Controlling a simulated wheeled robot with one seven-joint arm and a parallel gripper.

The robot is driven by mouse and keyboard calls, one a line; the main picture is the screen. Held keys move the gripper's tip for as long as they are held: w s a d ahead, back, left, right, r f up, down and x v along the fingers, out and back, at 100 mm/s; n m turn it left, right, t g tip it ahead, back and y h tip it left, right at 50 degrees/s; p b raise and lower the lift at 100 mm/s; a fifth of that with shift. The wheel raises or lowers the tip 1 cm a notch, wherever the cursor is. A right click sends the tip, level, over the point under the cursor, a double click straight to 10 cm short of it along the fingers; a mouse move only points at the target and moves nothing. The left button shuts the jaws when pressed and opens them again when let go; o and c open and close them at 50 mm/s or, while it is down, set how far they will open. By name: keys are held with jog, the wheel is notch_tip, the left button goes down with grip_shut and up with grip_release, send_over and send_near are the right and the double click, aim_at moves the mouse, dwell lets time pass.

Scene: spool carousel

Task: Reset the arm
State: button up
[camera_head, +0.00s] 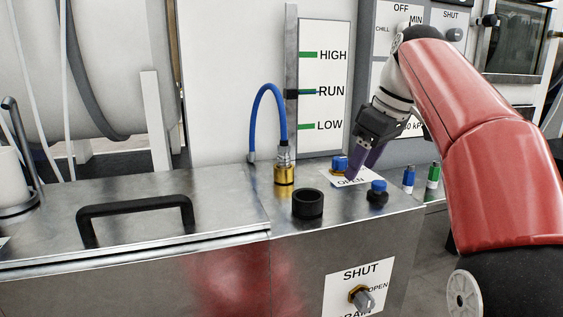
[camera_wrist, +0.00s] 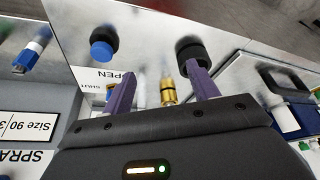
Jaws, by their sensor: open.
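My gripper (camera_head: 363,163) is in the head view at the end of my red arm, low over the back right of the steel top. Its two purple fingers point down near the label reading OPEN (camera_head: 350,181) and a blue-handled valve (camera_head: 340,163). In the wrist view my gripper (camera_wrist: 163,76) has its fingers spread apart with nothing held between them. A brass fitting (camera_wrist: 168,92) shows beyond the gap between them. I cannot tell whether a finger touches the valve.
A brass coupling (camera_head: 284,174) with a blue hose, a black ring (camera_head: 308,204) and a blue-topped black knob (camera_head: 377,193) stand on the steel top (camera_head: 240,200). A level gauge panel (camera_head: 325,85) rises behind. A black handle (camera_head: 135,207) is at left.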

jog(key=s+f+m+t+h, duration=0.2)
jog(key=s+f+m, duration=0.7)
jog(key=s+f, duration=1.4)
jog(key=shift+s+f+t+h, duration=0.15)
jog(key=shift+f+t+h, duration=0.25)
jog(key=shift+f+h, duration=0.15)
